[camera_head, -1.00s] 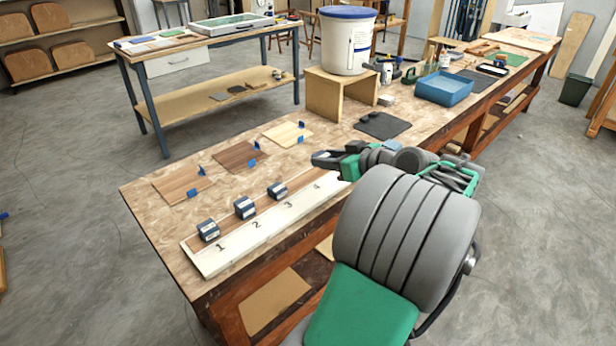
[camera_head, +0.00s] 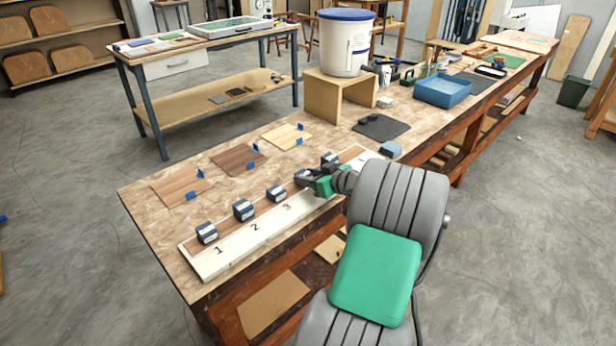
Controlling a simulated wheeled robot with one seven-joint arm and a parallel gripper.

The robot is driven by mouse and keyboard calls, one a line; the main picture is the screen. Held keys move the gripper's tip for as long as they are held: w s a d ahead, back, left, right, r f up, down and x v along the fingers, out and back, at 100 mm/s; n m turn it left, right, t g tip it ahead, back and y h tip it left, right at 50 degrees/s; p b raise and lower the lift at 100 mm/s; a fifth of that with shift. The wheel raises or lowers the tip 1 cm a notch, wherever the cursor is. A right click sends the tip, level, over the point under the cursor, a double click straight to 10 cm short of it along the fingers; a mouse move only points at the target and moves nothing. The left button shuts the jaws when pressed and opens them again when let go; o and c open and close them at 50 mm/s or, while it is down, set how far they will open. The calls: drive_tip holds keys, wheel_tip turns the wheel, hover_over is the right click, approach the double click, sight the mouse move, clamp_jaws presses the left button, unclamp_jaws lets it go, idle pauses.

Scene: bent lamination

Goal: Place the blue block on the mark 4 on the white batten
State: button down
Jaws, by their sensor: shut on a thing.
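The white batten (camera_head: 225,258) runs along the near edge of the table, with marks 1, 2 and 3 showing. Mark 4 is hidden behind my gripper and arm. My gripper (camera_head: 304,178) is low over the batten, just beyond the block at 3. It is shut on the blue block, which is mostly hidden by the fingers; I cannot tell whether it touches the batten. Similar dark blue blocks stand at mark 1 (camera_head: 207,233), mark 2 (camera_head: 244,210) and mark 3 (camera_head: 277,193). Another block (camera_head: 330,160) shows just behind my gripper, farther along the batten.
Three thin wood panels with blue clips, such as the dark one (camera_head: 239,158), lie behind the batten. A grey-blue block (camera_head: 390,149) lies right of it. A black mat (camera_head: 381,127), a blue tray (camera_head: 443,90) and a white bucket (camera_head: 346,45) on a wooden stand are farther back.

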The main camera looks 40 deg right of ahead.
drive_tip(key=c, duration=0.9)
unclamp_jaws()
drive_tip(key=shift+s+r+p, duration=0.15)
drive_tip(key=shift+r+p, duration=0.05)
drive_tip(key=shift+p, duration=0.1)
drive_tip(key=v, duration=1.1)
drive_tip(key=shift+s+r, duration=0.15)
drive_tip(key=shift+s, duration=0.15)
